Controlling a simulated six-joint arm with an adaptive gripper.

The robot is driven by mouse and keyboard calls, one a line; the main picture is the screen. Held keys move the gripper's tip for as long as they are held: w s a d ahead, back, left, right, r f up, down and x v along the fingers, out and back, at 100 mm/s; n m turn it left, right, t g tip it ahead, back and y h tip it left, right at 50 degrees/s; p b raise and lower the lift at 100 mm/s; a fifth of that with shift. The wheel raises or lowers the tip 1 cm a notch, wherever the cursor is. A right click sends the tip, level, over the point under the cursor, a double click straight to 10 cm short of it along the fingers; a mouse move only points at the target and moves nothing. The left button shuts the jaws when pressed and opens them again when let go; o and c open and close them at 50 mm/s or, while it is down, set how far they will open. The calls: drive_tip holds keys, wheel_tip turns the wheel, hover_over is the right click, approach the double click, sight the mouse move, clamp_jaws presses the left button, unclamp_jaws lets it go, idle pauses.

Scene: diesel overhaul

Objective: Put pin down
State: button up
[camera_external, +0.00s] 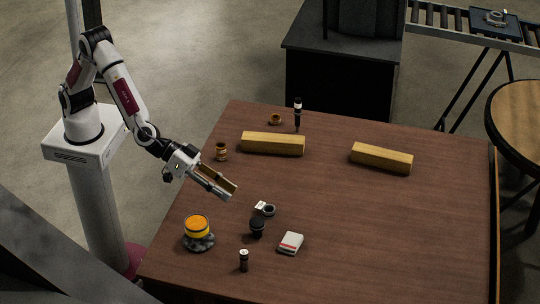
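My gripper (231,194) is at the end of the white and dark red arm, over the left part of the brown table, pointing down and to the right. Two long parts show at its end: a pale grey, rod-like one and a dark one with a gold-brown face. I cannot tell whether the grey part is a finger or a held pin, nor whether the gripper is open or shut. No separate pin can be made out with certainty on the table. A small dark upright cylinder with a pale top (243,260) stands near the front edge.
The table (330,210) also bears two wooden blocks (273,143) (381,158), a brass bushing (221,151), a dark upright tool (297,115), an orange-topped part (197,226), a black part (257,228), a ring (268,210) and a red-white box (290,243). Its right half is mostly clear.

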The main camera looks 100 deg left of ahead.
drive_tip(key=s+a+r+m+g+h, duration=0.3)
drive_tip(key=s+a+r, duration=1.1)
drive_tip(key=s+a, duration=0.15)
drive_tip(key=s+a+f+g+y, duration=0.1)
drive_tip(key=s+a+f, duration=0.1)
drive_tip(key=s+a, duration=0.4)
drive_tip(key=s+a+f+g+y, duration=0.1)
drive_tip(key=s+a, duration=0.5)
drive_tip(key=s, duration=0.8)
drive_tip(key=s+a+f+g+y, duration=0.2)
drive_tip(key=s+a+f, duration=0.2)
drive_tip(key=s, duration=0.5)
drive_tip(key=shift+s+a+n+y, duration=0.3)
drive_tip(key=shift+s+a+y, duration=0.1)
drive_tip(key=shift+a, duration=0.55)
